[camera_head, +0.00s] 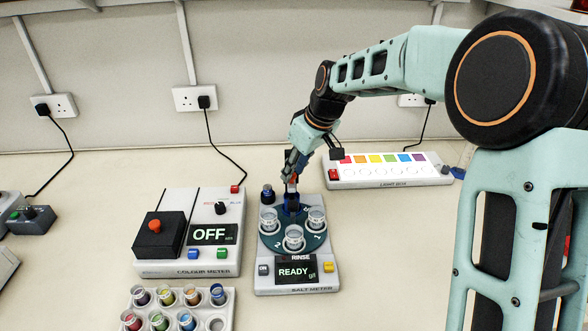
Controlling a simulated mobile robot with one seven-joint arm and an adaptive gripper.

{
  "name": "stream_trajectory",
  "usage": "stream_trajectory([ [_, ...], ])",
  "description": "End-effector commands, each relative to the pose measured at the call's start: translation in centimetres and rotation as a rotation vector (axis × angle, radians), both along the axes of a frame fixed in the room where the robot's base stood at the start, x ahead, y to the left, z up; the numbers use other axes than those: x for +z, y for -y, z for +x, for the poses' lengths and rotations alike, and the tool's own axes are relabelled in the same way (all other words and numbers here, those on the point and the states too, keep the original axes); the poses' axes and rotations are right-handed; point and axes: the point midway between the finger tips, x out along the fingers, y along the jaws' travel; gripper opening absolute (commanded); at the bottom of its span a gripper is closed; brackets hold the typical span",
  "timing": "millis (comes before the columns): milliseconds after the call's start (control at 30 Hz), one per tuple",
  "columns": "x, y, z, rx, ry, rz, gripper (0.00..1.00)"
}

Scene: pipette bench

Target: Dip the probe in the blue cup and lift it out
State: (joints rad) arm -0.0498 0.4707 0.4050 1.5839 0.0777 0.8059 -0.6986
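The salt meter (262,279) stands on the bench, its screen reading READY. A dark green turntable (273,238) on it carries a blue cup (291,206) at the back and several clear cups, such as the front one (294,238). My gripper (291,172) points down just above the blue cup, fingers close together. A small probe (292,184) with a red part shows between and below the fingertips, over the cup mouth. Whether its tip is inside the cup is too small to tell.
A dark round post (268,194) stands left of the blue cup. The colour meter (155,267), reading OFF, is to the left. A vial rack (150,323) is in front. A light box (395,181) lies behind right.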

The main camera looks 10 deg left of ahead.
Motion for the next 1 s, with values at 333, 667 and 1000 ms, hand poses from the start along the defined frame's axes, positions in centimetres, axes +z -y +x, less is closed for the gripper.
stream_trajectory([
  [333, -0.4, -0.1, 0.1, 0.0, 0.0, -0.001, 0.25],
  [667, -0.3, -0.1, 0.1, 0.0, 0.001, 0.0, 0.0],
  [1000, 1.1, -0.1, 0.2, -0.001, 0.003, 0.0, 0.0],
])
